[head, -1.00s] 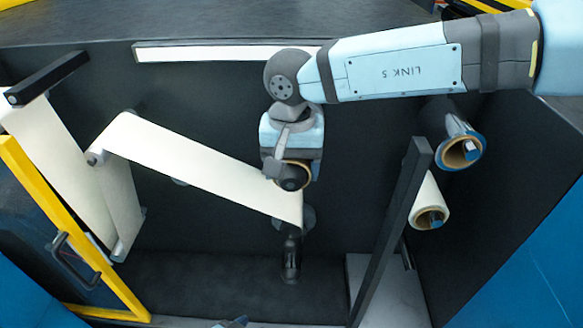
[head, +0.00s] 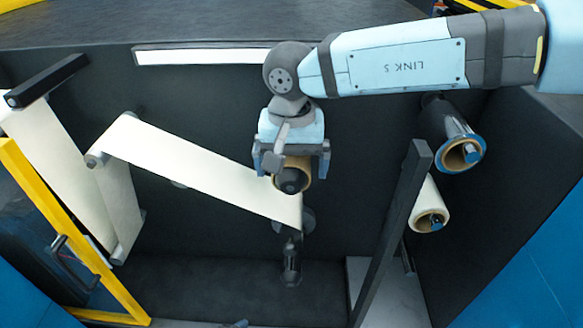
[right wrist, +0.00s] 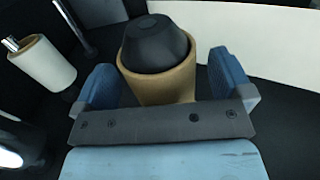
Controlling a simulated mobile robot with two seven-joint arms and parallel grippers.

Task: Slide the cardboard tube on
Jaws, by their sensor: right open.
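The brown cardboard tube (head: 304,171) sits around a dark spindle (head: 290,181) near the middle of the head view. In the right wrist view, the tube (right wrist: 160,91) surrounds the spindle's dark rounded end (right wrist: 156,45), which sticks out of its mouth. My right gripper (head: 297,162) is open, with a finger on either side of the tube. In the right wrist view, gaps show between the tube and both blue fingers of the gripper (right wrist: 165,82). The tube's far end is hidden. My left gripper is not in view.
A white web (head: 195,165) runs from a roller at left down to just below the tube.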

